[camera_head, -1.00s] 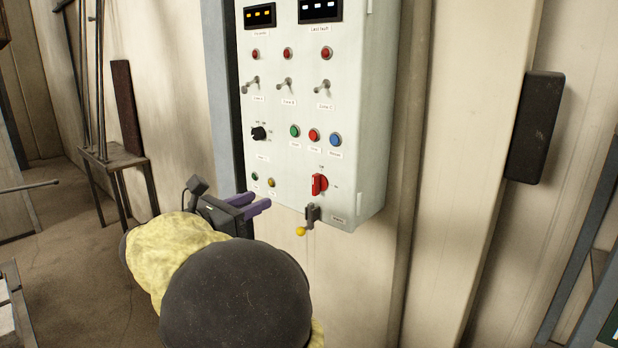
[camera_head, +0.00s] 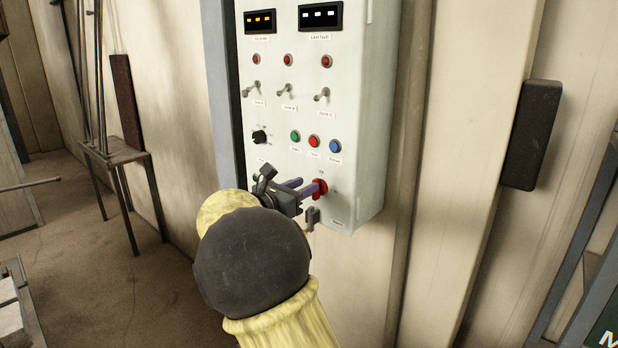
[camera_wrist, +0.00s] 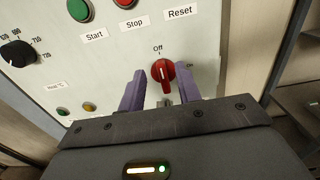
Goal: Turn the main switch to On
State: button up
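The main switch (camera_wrist: 163,75) is a red rotary knob on the lower right of the pale control panel. In the wrist view its handle stands nearly upright, with the label "Off" above it and a partly hidden label to its right. The switch also shows in the head view (camera_head: 320,188). My gripper (camera_wrist: 161,92) is open. Its two purple fingers stand on either side of the knob, with visible gaps between them and the knob. In the head view my gripper (camera_head: 307,187) reaches the knob from the left; the exact depth is hard to tell.
Start (camera_head: 295,136), Stop (camera_head: 314,141) and Reset (camera_head: 335,146) buttons sit above the switch. A black dial (camera_head: 260,137) is to the left. A dark box (camera_head: 532,135) is on the wall at right.

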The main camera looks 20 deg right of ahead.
jog(key=shift+p+x, duration=0.3)
jog(key=shift+x, duration=1.15)
grip_shut()
